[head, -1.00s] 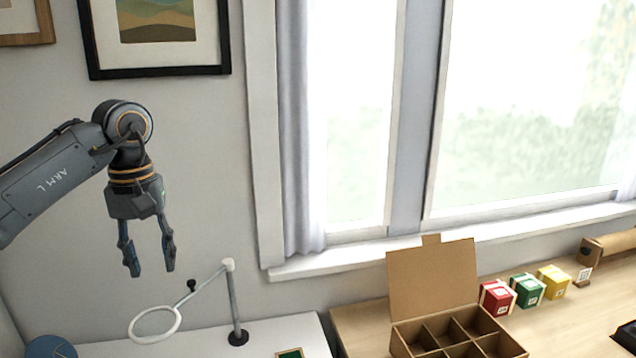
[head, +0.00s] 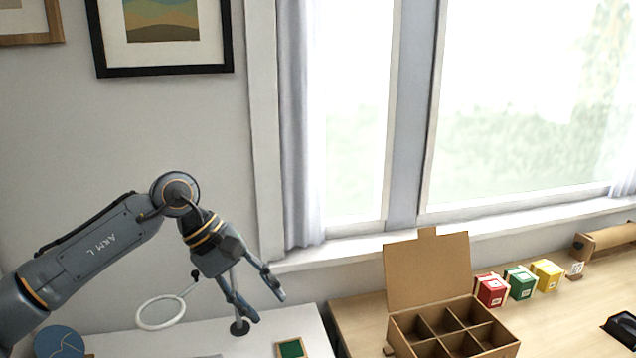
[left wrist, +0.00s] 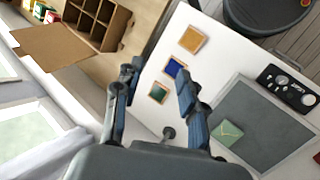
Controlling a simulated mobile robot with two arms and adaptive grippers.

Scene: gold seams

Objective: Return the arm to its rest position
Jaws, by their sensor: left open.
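My left arm (head: 115,238) comes in from the left in the head view, bent at the elbow. Its gripper (head: 264,305) is open and empty, pointing down and to the right, above the white table (head: 312,335). It hides part of the ring stand's post. In the left wrist view the open fingers (left wrist: 158,95) stand apart, with the white table and small coloured tiles beyond them. My right gripper is not in view.
A ring on a stand (head: 160,313) is close behind my left gripper. A divided cardboard box (head: 428,275) with its lid up stands on the wooden table. Red (head: 490,290), green (head: 520,283) and yellow (head: 546,275) boxes stand right of it.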

